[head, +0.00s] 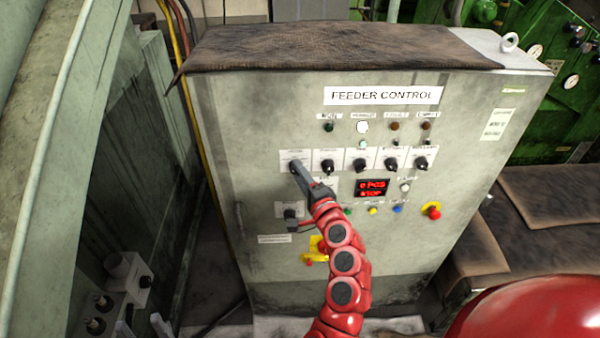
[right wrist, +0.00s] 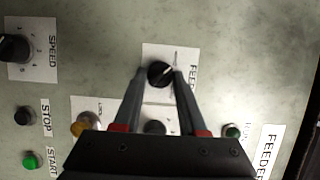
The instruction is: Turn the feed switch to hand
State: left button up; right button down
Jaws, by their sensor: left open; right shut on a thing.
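The feed switch is a black rotary knob on a white plate, at the left end of the row of knobs on the grey feeder control cabinet (head: 235,130). My right gripper (head: 298,168) reaches it from below and partly covers it. In the right wrist view the switch (right wrist: 159,73) sits between the two grey fingers, with FEED lettering beside it. Its white pointer line slants to the upper right of that picture. The right gripper is shut on this knob. My left gripper (head: 142,325) is low at the bottom left, its fingers apart, far from the cabinet face.
More black knobs (head: 390,164) stand in the same row. A speed knob (right wrist: 15,48) and stop and start buttons are nearby. A red display (head: 372,187) and a red emergency button (head: 432,210) lie to the right. A brown cloth (head: 330,47) covers the cabinet top.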

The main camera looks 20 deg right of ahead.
dwell(0.4)
jog(key=shift+c, duration=2.3)
grip_release()
jog(key=s+d+p, duration=0.2)
jog(key=s+p, duration=0.3)
jog(key=s, duration=1.2)
jog(key=shift+s, duration=0.15)
